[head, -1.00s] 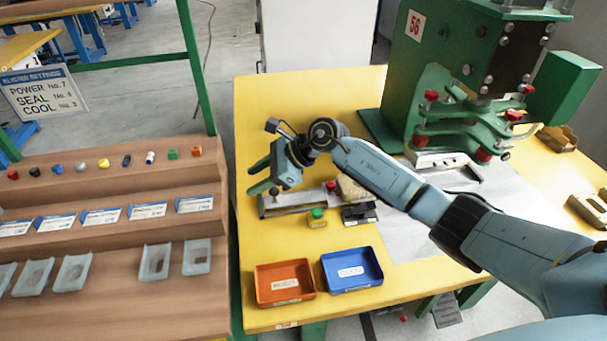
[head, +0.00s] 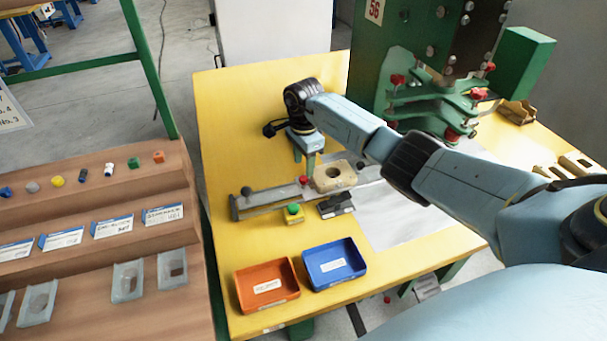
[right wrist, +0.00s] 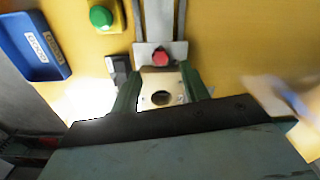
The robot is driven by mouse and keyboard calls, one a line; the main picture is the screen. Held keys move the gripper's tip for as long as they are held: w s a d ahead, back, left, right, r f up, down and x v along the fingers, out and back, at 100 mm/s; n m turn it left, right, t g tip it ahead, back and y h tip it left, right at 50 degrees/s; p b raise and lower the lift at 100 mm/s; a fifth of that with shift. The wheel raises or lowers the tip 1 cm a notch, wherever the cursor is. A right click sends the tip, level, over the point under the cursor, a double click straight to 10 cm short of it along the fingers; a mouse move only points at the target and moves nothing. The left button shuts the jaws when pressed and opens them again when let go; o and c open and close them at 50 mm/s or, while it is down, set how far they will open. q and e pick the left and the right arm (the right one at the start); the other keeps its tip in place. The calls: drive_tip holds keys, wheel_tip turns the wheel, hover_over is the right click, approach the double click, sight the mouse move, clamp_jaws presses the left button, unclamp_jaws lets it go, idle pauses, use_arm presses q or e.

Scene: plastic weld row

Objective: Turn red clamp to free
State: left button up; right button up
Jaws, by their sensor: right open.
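The red clamp knob (head: 304,180) sits on a grey metal rail fixture (head: 262,203) on the yellow table. It also shows in the right wrist view (right wrist: 160,57), just beyond my fingertips. A beige block with a round hole (head: 335,180) is beside the knob at the right end of the rail. My right gripper (head: 304,163) points down close above and behind the knob, open and empty. In the right wrist view its two green fingers are spread on either side of the beige block (right wrist: 158,78); contact cannot be told. My left gripper is out of view.
A green button box (head: 293,214) and a dark block (head: 336,204) stand in front of the rail. An orange tray (head: 268,306) and a blue tray (head: 333,284) lie nearer. The green press (head: 440,100) stands at right. The table's back left is clear.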

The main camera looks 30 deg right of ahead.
sight(304, 178)
drive_tip(key=shift+f+b, duration=0.35)
drive_tip(key=shift+f, duration=2)
drive_tip(key=c, duration=1)
